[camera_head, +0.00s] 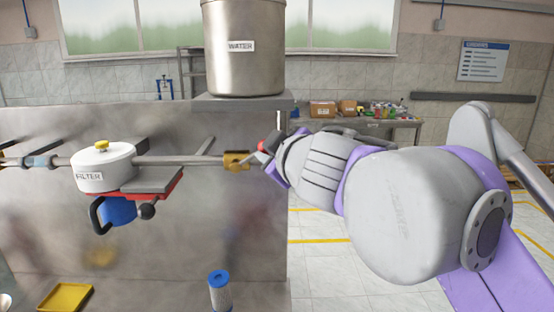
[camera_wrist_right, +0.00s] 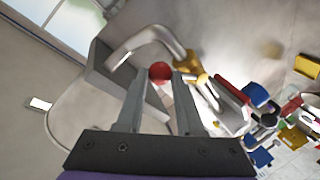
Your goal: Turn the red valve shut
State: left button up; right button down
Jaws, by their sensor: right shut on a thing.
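The red valve handle (camera_head: 270,146) shows as a small red part beside the brass valve body (camera_head: 237,161) on the horizontal pipe. In the right wrist view its round red knob (camera_wrist_right: 160,71) sits between the fingertips, and the brass fitting (camera_wrist_right: 188,63) is just beyond. My right gripper (camera_wrist_right: 161,78) is shut on the red knob. In the head view, my right arm comes in from the right and its wrist hides most of the fingers and part of the handle. My left gripper is not in view.
A white filter housing (camera_head: 103,167) with a yellow knob sits on the pipe to the left. A steel water tank (camera_head: 243,50) stands above. A blue-topped cartridge (camera_head: 220,290) and a yellow tray (camera_head: 65,297) are below. A cluttered side table (camera_head: 360,122) is behind.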

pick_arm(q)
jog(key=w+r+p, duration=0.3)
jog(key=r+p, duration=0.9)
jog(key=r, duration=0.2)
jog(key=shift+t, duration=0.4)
pick_arm(e)
jog(key=a+r+n+g+h, duration=0.1)
jog(key=a+r+n+h, duration=0.2)
jog(key=a+n, duration=0.4)
jog(key=shift+n+h, duration=0.4)
jog(key=shift+h, duration=0.5)
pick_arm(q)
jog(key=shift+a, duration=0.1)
pick_arm(e)
jog(key=c, duration=0.8)
grip_release()
jog(key=shift+f, duration=0.1)
jog(key=o, duration=0.4)
jog(key=shift+w, duration=0.15)
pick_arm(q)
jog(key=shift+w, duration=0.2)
pick_arm(e)
jog(key=shift+d+r, duration=0.1)
jog(key=shift+r, duration=0.1)
